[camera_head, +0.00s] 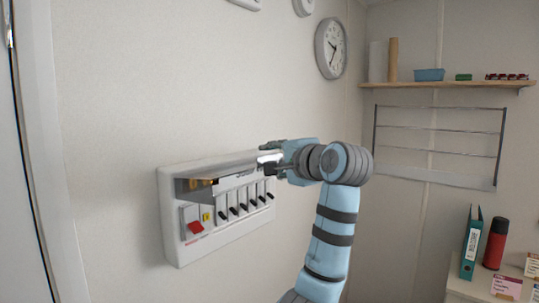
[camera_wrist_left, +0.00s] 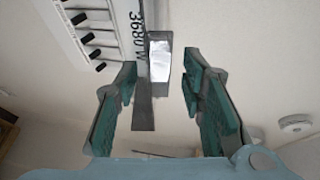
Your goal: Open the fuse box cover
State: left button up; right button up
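The white fuse box (camera_head: 172,225) is fixed to the wall, left of centre in the head view. Its row of black switches (camera_head: 232,212) and a red switch (camera_head: 195,227) are uncovered. The grey, glossy cover (camera_head: 225,181) stands out from the upper part of the box, tilted up. My left gripper (camera_head: 266,161) is at the cover's right end. In the left wrist view the gripper (camera_wrist_left: 158,88) has its fingers spread. A grey strip of the cover (camera_wrist_left: 143,110) shows between them, with a gap on each side. My right gripper is not in view.
A clock (camera_head: 331,48) hangs above. A wooden shelf (camera_head: 450,86) and a wire rack (camera_head: 438,148) are on the right wall. A green binder (camera_head: 472,243) and a red flask (camera_head: 495,244) stand at lower right. The wall around the box is clear.

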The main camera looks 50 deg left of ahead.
pick_arm(q)
jog(key=shift+x, duration=1.2)
jog(key=shift+d+r, duration=0.1)
jog(key=shift+c, duration=0.6)
grip_shut()
jog(key=f+y+b, duration=0.1)
jog(key=b, duration=0.1)
jog(key=d+f+b, duration=0.1)
jog(key=f+b, duration=0.1)
jog(key=b, duration=0.1)
jog(key=d+f+m+y+b, duration=0.1)
jog(key=f+b, duration=0.1)
jog(key=b, duration=0.1)
jog(key=shift+w+y, duration=0.15)
jog(key=shift+y, duration=0.15)
jog(key=shift+r+t, duration=0.1)
jog(key=shift+t, duration=0.3)
